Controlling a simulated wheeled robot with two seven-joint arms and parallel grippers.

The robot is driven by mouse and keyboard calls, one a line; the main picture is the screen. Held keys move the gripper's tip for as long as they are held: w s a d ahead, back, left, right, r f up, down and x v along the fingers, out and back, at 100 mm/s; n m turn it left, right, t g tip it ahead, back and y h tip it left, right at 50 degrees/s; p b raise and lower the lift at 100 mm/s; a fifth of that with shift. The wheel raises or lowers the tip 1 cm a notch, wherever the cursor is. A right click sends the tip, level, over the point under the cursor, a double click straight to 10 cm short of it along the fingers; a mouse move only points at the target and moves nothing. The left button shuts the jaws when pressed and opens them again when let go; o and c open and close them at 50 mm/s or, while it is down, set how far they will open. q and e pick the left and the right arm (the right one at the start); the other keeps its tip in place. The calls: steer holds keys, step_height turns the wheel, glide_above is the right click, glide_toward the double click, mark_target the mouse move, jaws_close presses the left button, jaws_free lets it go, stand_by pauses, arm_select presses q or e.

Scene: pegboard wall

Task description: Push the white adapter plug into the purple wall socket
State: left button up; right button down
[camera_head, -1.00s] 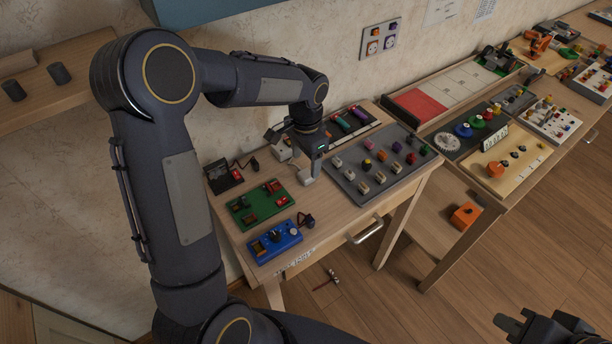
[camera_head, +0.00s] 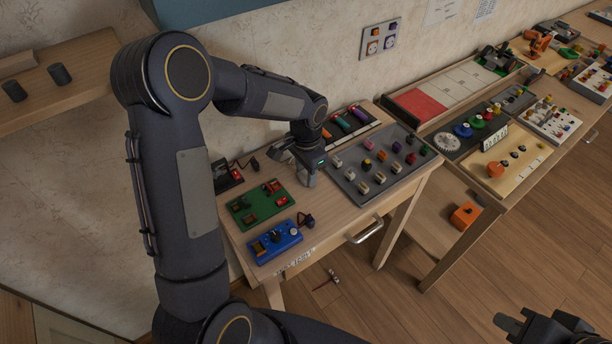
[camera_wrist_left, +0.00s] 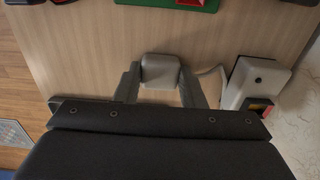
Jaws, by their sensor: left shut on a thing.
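The white adapter plug (camera_wrist_left: 160,71) shows as a pale grey-white block between my left gripper's fingers in the left wrist view. My left gripper (camera_wrist_left: 160,88) is shut on it. In the head view this gripper (camera_head: 307,172) is over the back middle of the near table, its fingers pointing down; the plug is mostly hidden there. I cannot tell whether the plug touches the tabletop.
In the wrist view, a white box (camera_wrist_left: 250,84) with a cable lies beside the plug. A grey board of small parts (camera_head: 384,189) is right of my left gripper. A green board (camera_head: 259,205) and blue box (camera_head: 273,242) are to its left and front. A wooden shelf (camera_head: 60,103) is at left.

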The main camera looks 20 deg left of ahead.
arm_select(q)
steer(key=shift+c, duration=0.5)
steer(key=shift+r, duration=0.1)
steer(key=shift+r, duration=0.55)
steer(key=s+d+r, duration=0.4)
steer(key=d+r, duration=0.7)
steer(key=d, duration=0.2)
steer(key=shift+s+d+r+b, duration=0.15)
steer(key=shift+s+r+b, duration=0.05)
steer(key=shift+r+b, duration=0.15)
steer(key=shift+f, duration=0.1)
